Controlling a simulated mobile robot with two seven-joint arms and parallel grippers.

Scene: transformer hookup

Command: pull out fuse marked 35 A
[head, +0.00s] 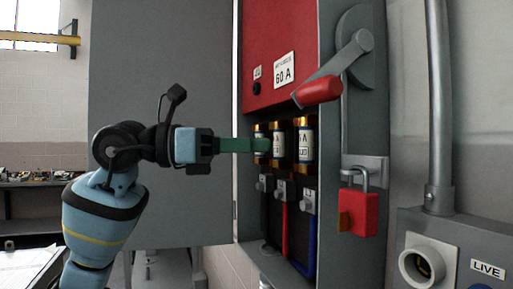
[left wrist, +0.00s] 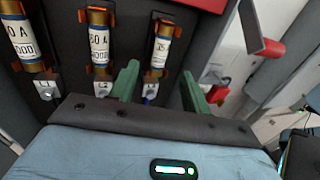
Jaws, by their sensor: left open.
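Three fuses with brass ends and white labels stand upright in the open switch box. In the left wrist view the right-hand fuse (left wrist: 161,43) has a small label that seems to read 35. The middle fuse (left wrist: 99,42) reads 60 A, and the left-hand fuse (left wrist: 22,40) shows only part of its marking. My left gripper (head: 268,146) has green fingers and covers part of the left fuse in the head view. In the left wrist view this gripper (left wrist: 160,88) is open and empty, its fingertips on either side below the right-hand fuse.
A red switch handle (head: 317,91) juts out above the fuses, beside a 60 A plate (head: 285,71). A red padlock (head: 358,211) hangs right of the box. The open grey door (head: 160,60) stands left. A LIVE-marked outlet box (head: 440,245) is lower right.

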